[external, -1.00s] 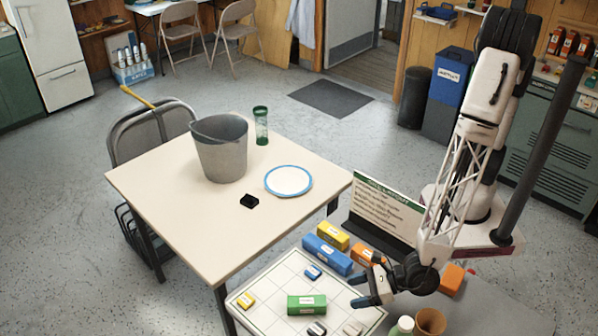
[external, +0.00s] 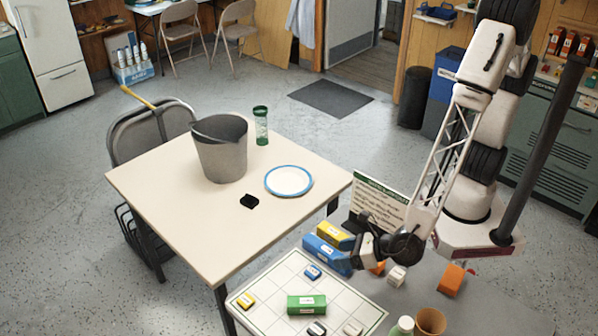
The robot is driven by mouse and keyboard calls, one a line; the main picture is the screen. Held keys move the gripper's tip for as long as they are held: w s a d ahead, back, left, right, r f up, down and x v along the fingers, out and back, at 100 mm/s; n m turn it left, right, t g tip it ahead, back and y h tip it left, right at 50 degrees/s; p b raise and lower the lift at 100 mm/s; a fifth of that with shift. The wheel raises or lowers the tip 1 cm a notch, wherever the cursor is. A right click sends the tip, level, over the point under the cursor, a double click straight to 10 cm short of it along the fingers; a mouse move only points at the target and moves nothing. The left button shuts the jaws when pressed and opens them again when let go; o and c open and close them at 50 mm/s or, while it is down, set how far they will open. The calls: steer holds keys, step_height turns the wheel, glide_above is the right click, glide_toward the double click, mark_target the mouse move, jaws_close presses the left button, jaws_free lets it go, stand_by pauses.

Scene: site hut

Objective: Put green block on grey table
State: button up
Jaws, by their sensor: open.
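The green block (external: 306,304) lies on the white gridded board (external: 268,296) at the bottom of the view, with a pale label on its side. The grey table (external: 490,312) shows at the lower right, beside the board. My gripper (external: 348,262) is open, beyond and to the right of the green block and apart from it. It is at the right end of the blue block (external: 322,251); whether it touches that block I cannot tell. My gripper partly hides an orange block behind it.
A yellow block (external: 333,235) lies behind the blue one. A white block (external: 397,275), an orange block (external: 451,280) and a brown cup (external: 430,321) stand on the grey table. A sign (external: 380,208) stands behind. The cream table (external: 180,205) holds a bucket (external: 221,155) and plate (external: 289,181).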

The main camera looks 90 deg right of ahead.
steer(key=s+d+r+m+g+h, duration=0.1)
steer(key=s+d+r+m+g, duration=0.1)
steer(key=d+r+m, duration=0.5)
steer(key=s+d+r+m+g+h, duration=0.1)
steer(key=d+r+m+g+h, duration=0.15)
steer(key=d, duration=0.75)
steer(key=s+d+r+m+g+h, duration=0.1)
steer(key=s+d+r+m+g, duration=0.15)
steer(key=d+r+m, duration=0.5)
steer(key=s+d+r+m+g+y, duration=0.1)
steer(key=s+d+r+m+y, duration=0.3)
steer(key=s, duration=0.5)
steer(key=s+d+r+m+g+y, duration=0.2)
steer(key=s+d+r+m+y, duration=0.1)
steer(key=s+d+m, duration=0.6)
steer(key=shift+s+r+m+y, duration=0.35)
steer(key=shift+s+r+m, duration=0.2)
steer(key=shift+r+m, duration=0.15)
steer(key=shift+o, duration=0.4)
steer(key=shift+w+f, duration=0.1)
steer(key=shift+w, duration=0.05)
